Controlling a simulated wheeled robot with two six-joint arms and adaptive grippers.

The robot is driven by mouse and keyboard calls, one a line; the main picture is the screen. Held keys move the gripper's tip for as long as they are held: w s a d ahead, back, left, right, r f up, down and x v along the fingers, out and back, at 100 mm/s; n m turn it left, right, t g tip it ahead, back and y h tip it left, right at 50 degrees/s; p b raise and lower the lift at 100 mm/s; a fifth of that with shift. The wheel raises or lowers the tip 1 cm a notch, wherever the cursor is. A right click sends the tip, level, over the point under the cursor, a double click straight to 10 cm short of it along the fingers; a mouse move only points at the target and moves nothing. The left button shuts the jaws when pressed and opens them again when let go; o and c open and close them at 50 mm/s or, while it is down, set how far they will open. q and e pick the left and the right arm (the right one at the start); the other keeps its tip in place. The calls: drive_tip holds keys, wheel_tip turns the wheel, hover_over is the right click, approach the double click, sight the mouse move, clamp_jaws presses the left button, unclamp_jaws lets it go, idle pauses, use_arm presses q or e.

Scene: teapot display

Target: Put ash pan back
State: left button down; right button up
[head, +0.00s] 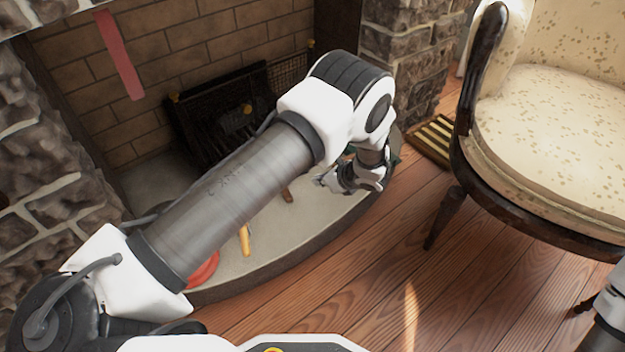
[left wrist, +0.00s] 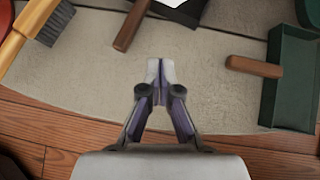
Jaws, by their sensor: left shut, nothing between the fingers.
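A dark green pan with a wooden handle (left wrist: 293,80), which looks like the ash pan, lies on the pale hearth (left wrist: 95,75) at the right of the left wrist view. A bit of green (head: 395,158) shows behind my left wrist in the head view. My left gripper (left wrist: 161,70) is shut and empty, above the hearth, left of the pan's handle and apart from it. In the head view, my left gripper (head: 322,182) is low over the hearth's right part. My right gripper is out of view; only part of my right arm shows at the right edge.
A brush with a yellow wooden handle (left wrist: 22,32) and another wooden-handled tool (left wrist: 132,25) lie on the hearth. A black grate (head: 225,105) stands in the brick fireplace. A cream armchair (head: 555,110) stands at the right. The wooden floor (head: 370,285) in front is clear.

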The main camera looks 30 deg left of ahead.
use_arm(q)
drive_tip(key=b+x, duration=0.6)
drive_tip(key=x, duration=0.4)
drive_tip(key=shift+d+f, duration=0.1)
drive_tip(key=shift+f, duration=0.15)
drive_tip(key=a+b, duration=0.2)
drive_tip(key=a, duration=0.1)
drive_tip(key=shift+w+a+r+b, duration=0.15)
drive_tip(key=shift+w+a+b, duration=0.15)
drive_tip(key=shift+w, duration=0.1)
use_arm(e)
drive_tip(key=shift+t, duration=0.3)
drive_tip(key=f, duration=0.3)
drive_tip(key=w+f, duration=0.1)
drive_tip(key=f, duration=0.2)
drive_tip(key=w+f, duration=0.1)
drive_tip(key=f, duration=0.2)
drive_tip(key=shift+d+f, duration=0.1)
use_arm(q)
drive_tip(key=shift+w+a+r, duration=0.1)
drive_tip(key=shift+a+r, duration=0.1)
drive_tip(key=shift+a, duration=0.05)
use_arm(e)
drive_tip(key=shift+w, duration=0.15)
